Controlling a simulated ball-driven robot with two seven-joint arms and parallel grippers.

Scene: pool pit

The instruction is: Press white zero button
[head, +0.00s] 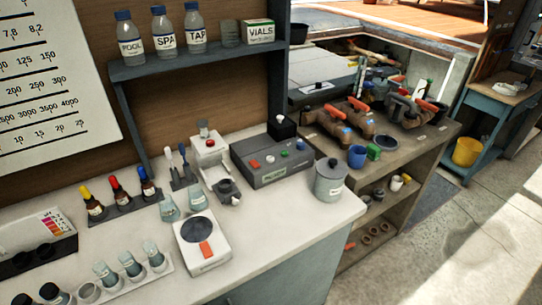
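A grey box-shaped instrument (272,176) stands on the white bench, right of centre in the head view. Any lettering on the buttons is too small to read, so I cannot tell whether the whitish one is marked zero. A black block (282,127) rises behind the instrument. Neither of my grippers shows in this view.
A white scale (202,262) with a black round plate and orange-red rectangle stands in front. A white device (209,150) is left of the instrument, a lidded grey pot (330,180) right of it. Dropper bottles (119,190) and beakers crowd the left bench. Bare bench (275,225) lies before the instrument.

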